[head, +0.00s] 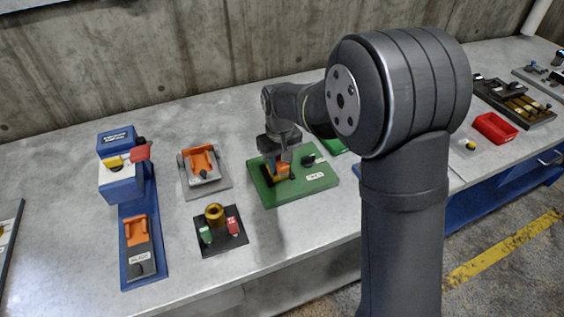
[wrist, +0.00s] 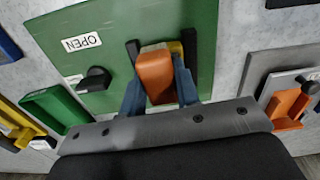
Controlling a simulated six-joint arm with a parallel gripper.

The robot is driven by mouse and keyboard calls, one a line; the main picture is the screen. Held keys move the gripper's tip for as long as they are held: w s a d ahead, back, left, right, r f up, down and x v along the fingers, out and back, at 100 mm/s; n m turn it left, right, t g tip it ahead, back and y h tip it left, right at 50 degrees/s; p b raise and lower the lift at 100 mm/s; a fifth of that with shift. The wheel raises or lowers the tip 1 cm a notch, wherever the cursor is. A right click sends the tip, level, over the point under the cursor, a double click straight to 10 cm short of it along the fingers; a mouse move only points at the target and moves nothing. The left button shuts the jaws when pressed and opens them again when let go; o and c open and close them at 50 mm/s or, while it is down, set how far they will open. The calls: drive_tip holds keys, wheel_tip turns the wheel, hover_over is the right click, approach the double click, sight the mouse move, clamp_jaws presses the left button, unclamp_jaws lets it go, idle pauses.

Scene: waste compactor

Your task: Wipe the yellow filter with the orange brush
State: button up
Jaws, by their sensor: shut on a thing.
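The orange brush (head: 284,169) is in my gripper (head: 279,163), over the green board (head: 318,184). In the wrist view my gripper (wrist: 158,95) has its blue fingers closed on both sides of the orange brush (wrist: 154,74), whose pale far end points at the board. The yellow filter (wrist: 176,48) shows only as a small strip just beyond the brush, between two black posts on the green board (wrist: 110,25). The brush is right by the filter; I cannot tell whether they touch.
A red tray (head: 494,128) lies far right.

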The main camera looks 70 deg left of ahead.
drive_tip(key=shift+a, duration=1.95)
drive_tip(key=shift+d, duration=2.75)
drive_tip(key=shift+s+d, duration=0.2)
drive_tip(key=shift+s, duration=0.05)
drive_tip(key=shift+s+a+f, duration=0.1)
drive_tip(key=shift+s+a, duration=0.1)
drive_tip(key=shift+a, duration=2.8)
drive_tip(key=shift+d, duration=2.8)
drive_tip(key=shift+d+r, duration=0.15)
drive_tip(key=shift+r, duration=4.1)
